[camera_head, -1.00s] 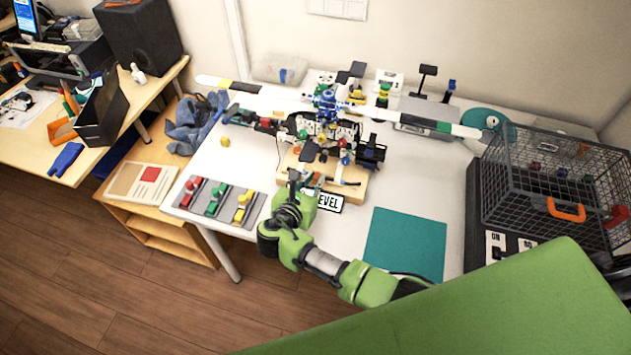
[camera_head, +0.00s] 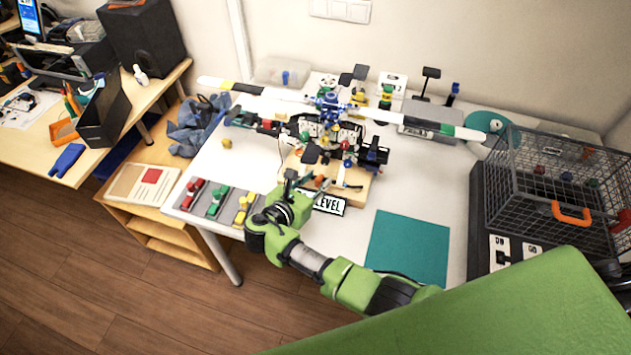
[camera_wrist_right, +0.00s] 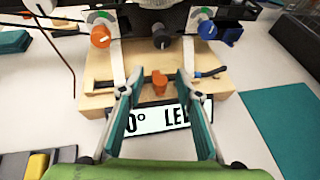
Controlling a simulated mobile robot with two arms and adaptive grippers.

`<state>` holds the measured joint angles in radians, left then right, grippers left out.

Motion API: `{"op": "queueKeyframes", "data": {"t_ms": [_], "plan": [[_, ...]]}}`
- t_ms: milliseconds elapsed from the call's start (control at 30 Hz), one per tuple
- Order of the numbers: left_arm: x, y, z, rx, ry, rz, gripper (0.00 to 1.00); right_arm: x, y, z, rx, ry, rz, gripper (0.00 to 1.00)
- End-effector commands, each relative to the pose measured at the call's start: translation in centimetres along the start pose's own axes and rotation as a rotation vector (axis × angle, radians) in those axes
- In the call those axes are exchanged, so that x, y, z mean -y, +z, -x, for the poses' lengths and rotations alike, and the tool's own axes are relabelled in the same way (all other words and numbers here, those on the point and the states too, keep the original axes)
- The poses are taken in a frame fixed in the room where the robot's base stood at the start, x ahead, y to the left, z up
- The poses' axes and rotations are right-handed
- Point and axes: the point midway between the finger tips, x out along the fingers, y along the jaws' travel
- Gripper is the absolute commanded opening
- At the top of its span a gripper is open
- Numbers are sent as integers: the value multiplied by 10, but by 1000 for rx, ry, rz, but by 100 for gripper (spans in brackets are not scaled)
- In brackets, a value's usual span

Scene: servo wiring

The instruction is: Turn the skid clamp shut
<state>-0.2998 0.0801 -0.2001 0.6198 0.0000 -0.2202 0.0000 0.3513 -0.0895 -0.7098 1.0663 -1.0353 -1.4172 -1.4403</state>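A small orange lever (camera_wrist_right: 159,82), which looks like the skid clamp, stands up from the front of the wooden base (camera_wrist_right: 95,101) under the helicopter model (camera_head: 330,130). Its handle points roughly toward me in the right wrist view. My right gripper (camera_head: 290,182) is at the front of the base. In the right wrist view it is open (camera_wrist_right: 159,92), with one finger on each side of the orange lever and visible gaps. I cannot tell its height over the lever. My left gripper is not in view.
A "LEVEL" plate (camera_head: 328,204) lies at the base's front edge. Orange (camera_wrist_right: 100,37), black (camera_wrist_right: 162,37) and blue (camera_wrist_right: 207,30) knobs hang above the base.

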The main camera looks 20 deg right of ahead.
Motion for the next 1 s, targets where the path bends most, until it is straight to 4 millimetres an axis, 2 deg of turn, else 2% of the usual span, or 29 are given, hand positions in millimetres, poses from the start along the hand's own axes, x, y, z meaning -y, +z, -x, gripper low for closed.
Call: {"op": "queueKeyframes", "data": {"t_ms": [300, 700, 833, 1000], "plan": [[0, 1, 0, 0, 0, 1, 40, 0, -2, 4, -3, 1, 1, 31], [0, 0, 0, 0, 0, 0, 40, 0, -2, 64, -4, 1, 0, 31], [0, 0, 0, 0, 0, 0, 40, 0, -1, 73, -2, 1, 0, 31], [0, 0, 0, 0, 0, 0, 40, 0, -1, 75, -1, 0, 1, 31]]}}
